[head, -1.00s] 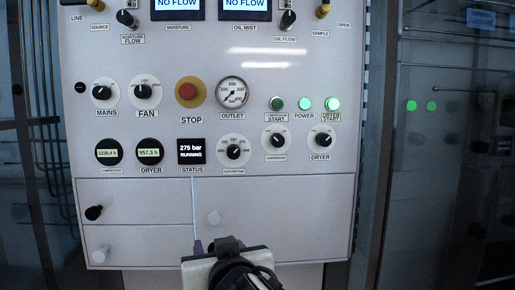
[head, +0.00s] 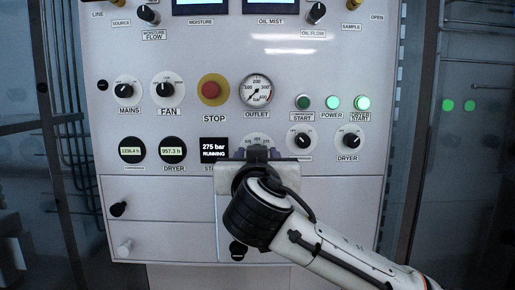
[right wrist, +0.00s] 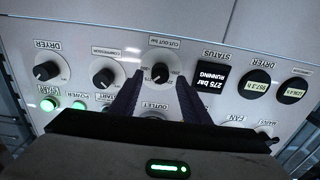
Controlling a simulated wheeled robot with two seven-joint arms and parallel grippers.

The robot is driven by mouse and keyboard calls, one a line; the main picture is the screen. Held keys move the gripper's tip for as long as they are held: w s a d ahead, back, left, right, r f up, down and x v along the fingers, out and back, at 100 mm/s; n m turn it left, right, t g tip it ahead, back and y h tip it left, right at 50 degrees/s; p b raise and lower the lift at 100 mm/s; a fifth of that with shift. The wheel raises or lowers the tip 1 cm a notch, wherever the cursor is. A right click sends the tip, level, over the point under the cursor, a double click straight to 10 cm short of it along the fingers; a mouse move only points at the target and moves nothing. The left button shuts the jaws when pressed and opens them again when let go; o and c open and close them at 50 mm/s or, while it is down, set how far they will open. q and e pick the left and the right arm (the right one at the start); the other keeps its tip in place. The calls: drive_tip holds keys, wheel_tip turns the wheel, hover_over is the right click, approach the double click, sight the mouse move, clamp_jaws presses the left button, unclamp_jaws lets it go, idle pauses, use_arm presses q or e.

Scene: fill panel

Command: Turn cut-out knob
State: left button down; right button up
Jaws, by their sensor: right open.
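The cut-out knob is a small black knob on a round white dial (head: 257,138) on the grey panel. In the head view my right gripper covers most of it, and only the dial's upper part shows. In the right wrist view, where the panel appears upside down, the black cut-out knob (right wrist: 160,72) shows clearly under its "CUT-OUT bar" label. My right gripper (head: 257,154) is open, with its two dark fingers (right wrist: 157,90) pointing at the panel on either side of the dial's lower edge there. I cannot tell whether they touch. My left gripper is not in view.
The outlet gauge (head: 256,91) is just above the dial. The status display (head: 213,149) is to its left, and the compressor knob (head: 300,140) and dryer knob (head: 348,140) to its right. The red stop button (head: 212,90) is at upper left.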

drive_tip(key=shift+w, duration=0.8)
drive_tip(key=c, duration=1.1)
drive_tip(key=shift+o, duration=0.2)
drive_tip(key=shift+f, duration=0.1)
drive_tip(key=shift+a+n, duration=0.15)
drive_tip(key=shift+n, duration=8.65)
